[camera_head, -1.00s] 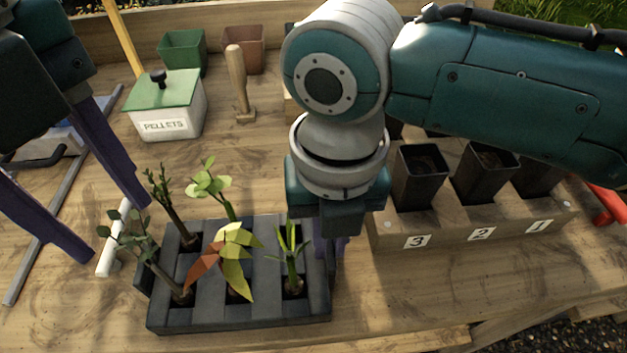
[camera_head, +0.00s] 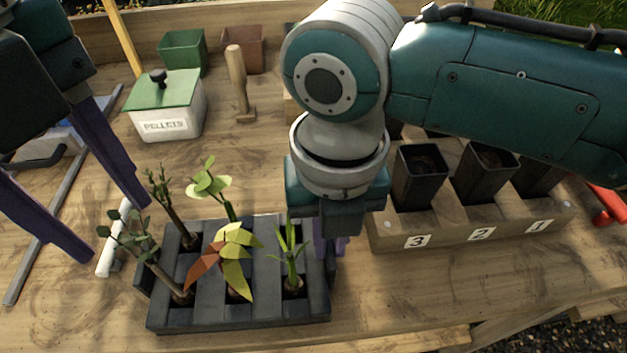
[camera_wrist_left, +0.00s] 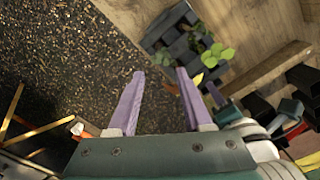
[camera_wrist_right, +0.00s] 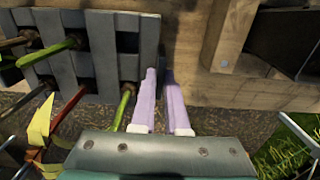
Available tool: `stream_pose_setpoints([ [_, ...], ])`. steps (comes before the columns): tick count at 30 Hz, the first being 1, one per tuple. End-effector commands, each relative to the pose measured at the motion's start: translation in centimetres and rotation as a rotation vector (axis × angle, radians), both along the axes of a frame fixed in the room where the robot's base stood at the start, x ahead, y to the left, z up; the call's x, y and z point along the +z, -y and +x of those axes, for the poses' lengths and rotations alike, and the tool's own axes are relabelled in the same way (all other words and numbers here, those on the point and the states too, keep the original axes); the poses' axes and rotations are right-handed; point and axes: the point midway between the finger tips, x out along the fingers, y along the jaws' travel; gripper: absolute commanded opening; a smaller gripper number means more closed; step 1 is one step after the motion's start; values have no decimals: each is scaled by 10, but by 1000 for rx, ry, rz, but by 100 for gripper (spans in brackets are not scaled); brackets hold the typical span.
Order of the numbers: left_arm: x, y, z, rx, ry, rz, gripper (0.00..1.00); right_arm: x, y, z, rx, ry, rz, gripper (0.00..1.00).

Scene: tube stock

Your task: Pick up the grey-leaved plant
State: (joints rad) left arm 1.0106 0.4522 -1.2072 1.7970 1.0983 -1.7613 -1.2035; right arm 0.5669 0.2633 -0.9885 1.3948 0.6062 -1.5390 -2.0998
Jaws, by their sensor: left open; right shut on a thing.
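The grey-leaved plant (camera_head: 128,236) has small dull grey-green round leaves on a leaning stem. It stands in the front-left cell of the dark grey cell tray (camera_head: 205,320). My left gripper (camera_head: 115,232) is open and empty; its fingers appear on either side of this plant's leaves in the head view, apart from its stem. In the left wrist view the tray (camera_wrist_left: 158,30) lies beyond the fingers (camera_wrist_left: 160,73). My right gripper (camera_wrist_right: 160,72) is shut on the tray's right end; my right arm partly hides this in the head view.
Other plants share the tray: a red-and-yellow-leaved one (camera_head: 232,262), a narrow-leaved one (camera_head: 290,262), a light-green one (camera_head: 210,185) and a dark thin one (camera_head: 165,195). A numbered wooden rack (camera_head: 450,225) with black pots stands right.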

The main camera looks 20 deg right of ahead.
Motion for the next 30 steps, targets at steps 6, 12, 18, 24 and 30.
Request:
stream_pose_setpoints([
  [6,0,0,0,0,0,0,46,0,0,0,0,0,0,0],
  [12,1,3,0,52,2,10,46,0,0,0,0,0,0,0],
  [18,9,13,-1,343,24,72,46,0,0,0,0,0,0,0],
  [24,16,20,-3,609,59,122,46,0,0,0,0,0,0,0],
  [30,-3,18,-5,692,68,140,46,0,0,0,0,0,0,0],
])
